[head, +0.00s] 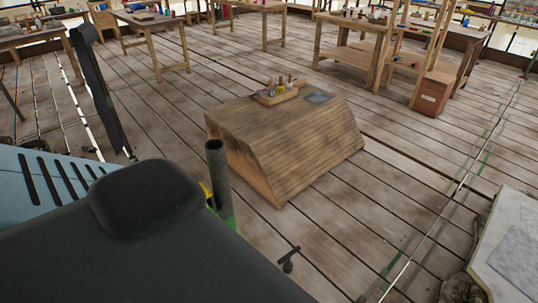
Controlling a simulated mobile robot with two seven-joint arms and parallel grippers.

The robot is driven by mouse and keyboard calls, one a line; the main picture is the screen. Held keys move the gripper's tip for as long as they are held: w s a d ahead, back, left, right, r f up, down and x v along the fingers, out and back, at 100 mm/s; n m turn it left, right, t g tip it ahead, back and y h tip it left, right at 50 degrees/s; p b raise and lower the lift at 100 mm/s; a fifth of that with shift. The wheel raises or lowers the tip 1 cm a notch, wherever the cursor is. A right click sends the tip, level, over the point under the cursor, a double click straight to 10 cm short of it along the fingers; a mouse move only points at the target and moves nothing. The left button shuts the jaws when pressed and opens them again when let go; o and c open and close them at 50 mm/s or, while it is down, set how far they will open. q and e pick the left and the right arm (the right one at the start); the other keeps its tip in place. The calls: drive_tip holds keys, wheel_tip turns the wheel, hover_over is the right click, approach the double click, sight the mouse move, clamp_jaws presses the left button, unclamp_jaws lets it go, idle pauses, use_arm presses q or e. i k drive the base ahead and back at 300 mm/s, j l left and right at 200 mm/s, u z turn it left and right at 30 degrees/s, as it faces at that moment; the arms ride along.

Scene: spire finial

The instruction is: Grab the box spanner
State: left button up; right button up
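I cannot tell for sure which thing is the box spanner. A small dark T-shaped tool (288,260) is at the lower middle, seen against the plank floor; its detail is too small to make out. A dark, open-topped metal tube (217,165) stands upright left of the wooden block, with green at its lower part. Its base is hidden behind a large black rounded shape in front. Neither of my grippers is in view.
A sloped wooden block (290,140) stands mid-floor, with a small tray of bottles (278,92) on top. Workbenches (355,50) and a reddish box (431,93) are at the back. A pale stone slab (515,260) is at lower right. Planks right of the block are mostly clear.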

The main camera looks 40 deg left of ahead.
sight(288, 261)
drive_tip(key=i+l+u, duration=0.1)
drive_tip(key=u, duration=0.3)
drive_tip(key=i+l+u, duration=0.15)
drive_tip(key=u, duration=0.25)
drive_tip(key=i+l+u, duration=0.15)
drive_tip(key=u, duration=0.25)
drive_tip(key=i+l+u, duration=0.2)
drive_tip(key=l+u, duration=0.15)
drive_tip(key=i+l+u, duration=0.15)
drive_tip(key=l+u, duration=0.55)
drive_tip(key=i+l, duration=0.05)
drive_tip(key=l, duration=0.05)
